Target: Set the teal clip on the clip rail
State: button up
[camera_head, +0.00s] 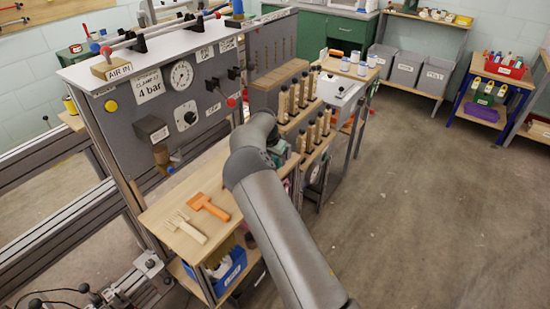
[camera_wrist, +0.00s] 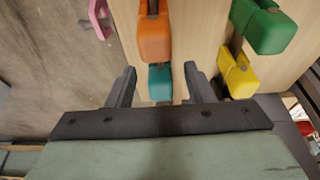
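The teal clip (camera_wrist: 160,82) lies over a light wood surface in the wrist view, just below an orange clip (camera_wrist: 155,38). My gripper (camera_wrist: 160,70) is open. Its two dark fingers stand to the left and right of the teal clip in the picture, with a gap on each side. I cannot tell how far the fingertips are above it. In the head view my arm hides the gripper and the clips. I cannot clearly make out the clip rail in either view.
A yellow clip (camera_wrist: 238,75) and a green clip (camera_wrist: 262,25) are right of my fingers, and a pink piece (camera_wrist: 100,18) is at the upper left. An orange tool (camera_head: 208,206) and a wooden comb (camera_head: 185,227) lie on the bench. Wooden-handled tools (camera_head: 294,97) stand behind my arm.

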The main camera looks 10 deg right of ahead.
jog(key=b+v, duration=0.2)
jog(key=v, duration=1.5)
jog(key=s+d+r+n+g+y, duration=0.1)
jog(key=s+d+r, duration=0.15)
jog(key=s, duration=0.45)
jog(key=s+d+r+y, duration=0.1)
jog(key=s+d+y, duration=0.1)
jog(key=s+d, duration=0.35)
jog(key=s+a+f+n, duration=0.1)
jog(key=s+n, duration=0.1)
jog(key=s, duration=0.9)
jog(key=s+a+f+n, duration=0.1)
jog(key=s+n, duration=0.2)
jog(key=s, duration=0.9)
jog(key=s+a+f+n+g, duration=0.1)
jog(key=s+a+n, duration=0.1)
jog(key=s, duration=0.9)
jog(key=shift+s+f+n, duration=0.35)
jog(key=shift+n, duration=0.25)
